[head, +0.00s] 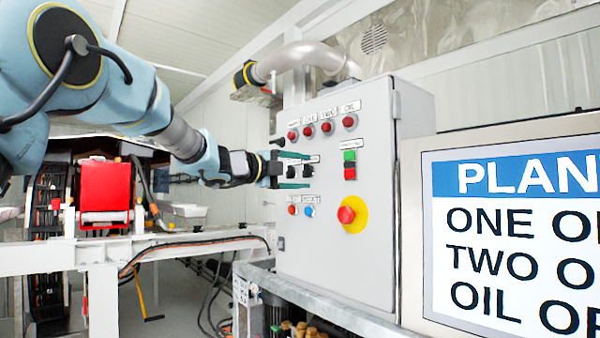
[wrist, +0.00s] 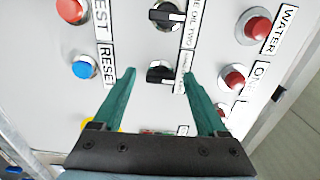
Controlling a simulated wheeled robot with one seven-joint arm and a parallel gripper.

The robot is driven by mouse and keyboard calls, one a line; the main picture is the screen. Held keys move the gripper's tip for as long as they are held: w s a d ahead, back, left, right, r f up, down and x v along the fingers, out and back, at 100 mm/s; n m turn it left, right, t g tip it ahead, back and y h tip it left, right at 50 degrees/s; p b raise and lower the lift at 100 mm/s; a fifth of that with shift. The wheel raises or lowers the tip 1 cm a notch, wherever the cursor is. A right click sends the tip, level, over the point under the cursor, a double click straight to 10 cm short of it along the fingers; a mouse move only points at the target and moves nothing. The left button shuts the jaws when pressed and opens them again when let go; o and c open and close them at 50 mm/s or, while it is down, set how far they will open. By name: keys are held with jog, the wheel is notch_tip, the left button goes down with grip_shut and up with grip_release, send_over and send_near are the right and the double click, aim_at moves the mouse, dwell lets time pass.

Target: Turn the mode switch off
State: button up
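The grey control panel (head: 330,240) carries a row of black rotary switches at mid-height. Two of them show in the wrist view: one black switch (wrist: 160,72) between my fingertips and another black switch (wrist: 166,15) farther up the picture. The labels are only partly readable, so I cannot tell for sure which is the mode switch. My gripper (wrist: 159,76) is open, with its green fingers on either side of the nearer switch and no clear contact. In the head view my gripper (head: 306,171) reaches the panel from the left, one finger above the switch row and one below.
Red indicators (head: 327,127) line the panel top. A green button (head: 350,155) and a red emergency stop (head: 347,214) sit to the right. A blue reset button (wrist: 84,67) is left of the fingers in the wrist view. A large sign (head: 515,230) stands at the right.

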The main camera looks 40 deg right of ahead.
jog(key=a+b, duration=0.3)
jog(key=a, duration=0.7)
jog(key=shift+w+a, duration=0.3)
jog(key=shift+a, duration=0.1)
